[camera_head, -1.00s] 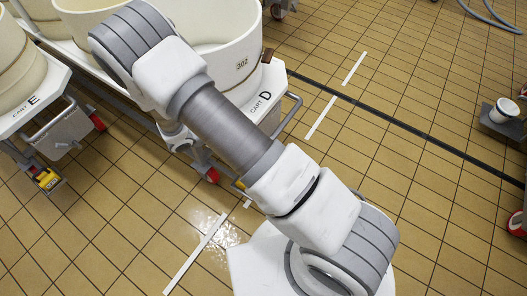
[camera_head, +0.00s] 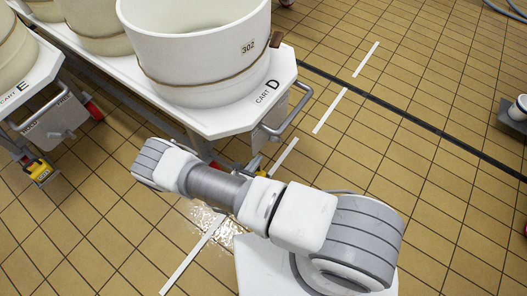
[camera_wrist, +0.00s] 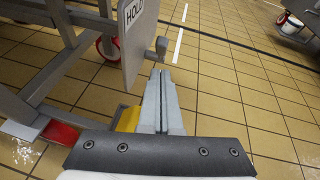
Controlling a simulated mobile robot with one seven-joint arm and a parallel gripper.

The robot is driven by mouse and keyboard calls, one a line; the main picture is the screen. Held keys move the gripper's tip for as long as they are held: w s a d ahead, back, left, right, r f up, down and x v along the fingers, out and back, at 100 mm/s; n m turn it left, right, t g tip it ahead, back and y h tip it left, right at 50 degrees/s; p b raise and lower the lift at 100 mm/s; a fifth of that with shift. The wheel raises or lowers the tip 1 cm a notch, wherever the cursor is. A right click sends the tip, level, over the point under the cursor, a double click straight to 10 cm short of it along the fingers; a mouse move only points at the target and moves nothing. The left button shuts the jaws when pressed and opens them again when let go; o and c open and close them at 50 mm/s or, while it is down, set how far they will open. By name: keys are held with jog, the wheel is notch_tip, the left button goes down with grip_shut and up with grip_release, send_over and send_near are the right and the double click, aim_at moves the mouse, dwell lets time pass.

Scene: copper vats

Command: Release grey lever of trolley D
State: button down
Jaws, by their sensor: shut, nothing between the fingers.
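Trolley D (camera_head: 236,122) is a white cart marked CART D, carrying a cream vat numbered 302, in the upper middle of the head view. In the wrist view its grey plate (camera_wrist: 138,45) reads HOLD. A short grey lever-like piece (camera_wrist: 161,47) sticks out at the plate's right edge. My gripper (camera_wrist: 161,72) is shut and empty. Its fingertips point at that piece and appear just short of it; I cannot tell whether they touch. In the head view my arm hides the gripper.
A yellow part (camera_wrist: 128,118) and a red part (camera_wrist: 60,134) sit low, close to my fingers. A red-rimmed wheel (camera_wrist: 108,46) stands behind the plate. Trolley E (camera_head: 28,80) is at the left.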

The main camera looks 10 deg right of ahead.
jog(key=b, duration=0.3)
send_near(276, 139)
jog(key=w+d+f, duration=0.1)
jog(key=w+f, duration=0.2)
jog(key=shift+w+d+r, duration=0.1)
jog(key=shift+w+r, duration=0.05)
jog(key=shift+w, duration=0.1)
